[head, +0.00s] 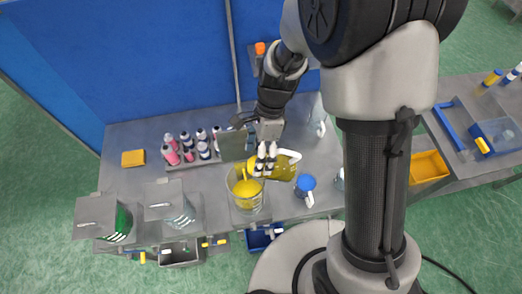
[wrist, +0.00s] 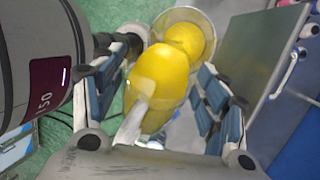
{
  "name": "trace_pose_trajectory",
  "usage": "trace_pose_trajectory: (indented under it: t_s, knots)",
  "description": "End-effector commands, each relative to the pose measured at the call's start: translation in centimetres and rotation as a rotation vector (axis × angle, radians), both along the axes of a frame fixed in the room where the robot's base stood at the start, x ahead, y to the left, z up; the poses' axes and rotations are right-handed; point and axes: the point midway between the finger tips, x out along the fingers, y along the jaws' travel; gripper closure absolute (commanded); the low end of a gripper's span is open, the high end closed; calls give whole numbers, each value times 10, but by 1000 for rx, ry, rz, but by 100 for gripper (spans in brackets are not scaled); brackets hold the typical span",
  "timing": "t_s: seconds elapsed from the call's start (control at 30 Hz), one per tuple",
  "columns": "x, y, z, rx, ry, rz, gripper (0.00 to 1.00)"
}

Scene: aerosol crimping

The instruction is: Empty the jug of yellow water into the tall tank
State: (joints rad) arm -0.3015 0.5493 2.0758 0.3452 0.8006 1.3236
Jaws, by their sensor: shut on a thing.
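My gripper (head: 265,160) is shut on the jug of yellow water (head: 284,169) and holds it tipped sideways, its mouth end toward the left. In the wrist view the jug (wrist: 160,80) sits between the blue-padded fingers (wrist: 165,105), with yellow liquid still in it. The tall clear tank (head: 238,203) stands at the table's front edge, under the jug's mouth end. Yellow liquid shows inside the tank, and its round rim (wrist: 209,58) lies beyond the jug in the wrist view. The exact stream is not clear.
A grey upright panel (head: 233,146) stands behind the tank. Tanks with grey lids, one green (head: 123,219) and one clear (head: 183,216), stand to the left. A rack of several bottles (head: 204,149) is behind.

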Motion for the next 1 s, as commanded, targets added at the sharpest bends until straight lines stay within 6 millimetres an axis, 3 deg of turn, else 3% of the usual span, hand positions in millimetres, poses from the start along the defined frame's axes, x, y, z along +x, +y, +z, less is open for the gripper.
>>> trace_pose_trajectory:
  t_s: [1.0]
  knots:
    - [-3, 19, -15, -252, -28, 4, 100]
